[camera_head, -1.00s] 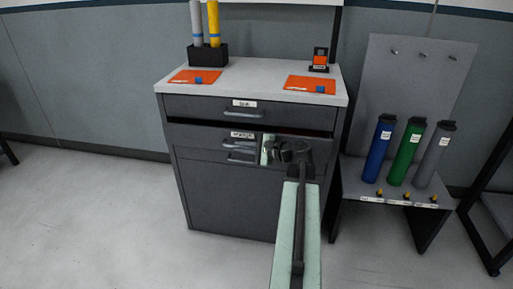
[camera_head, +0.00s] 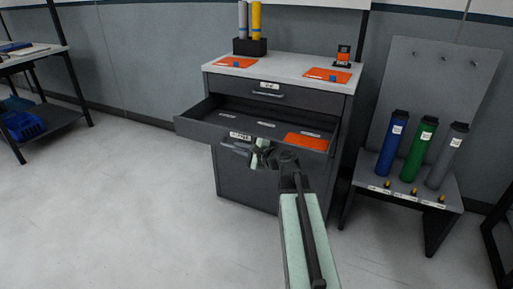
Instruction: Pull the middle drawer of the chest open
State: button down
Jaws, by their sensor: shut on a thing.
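The grey chest (camera_head: 245,180) stands in the middle of the head view. Its middle drawer (camera_head: 195,126) is pulled out well toward me, and its inside shows, with an orange card (camera_head: 306,142) at the right and several small pale labels on the floor. The drawer front has a white label (camera_head: 240,136). My gripper (camera_head: 257,153) is at the drawer front, just right of and below the label, shut on the drawer's handle (camera_head: 234,147). My gripper and wrist partly hide the handle and front. The top drawer (camera_head: 270,94) is closed.
On the chest top stand a dark holder (camera_head: 250,46) with grey and yellow tubes, orange cards (camera_head: 327,75) and a small orange device. At right, a stand (camera_head: 405,190) holds blue, green and grey cylinders. A shelf table (camera_head: 40,62) is at far left. The left floor is clear.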

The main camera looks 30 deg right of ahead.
jog(key=shift+s+a, duration=0.25)
jog(key=shift+a, duration=0.4)
jog(key=shift+s+a, duration=0.2)
jog(key=shift+a, duration=0.4)
jog(key=c, duration=1.8)
grip_release()
jog(key=shift+o, duration=0.2)
jog(key=shift+d, duration=0.15)
jog(key=shift+s, duration=0.1)
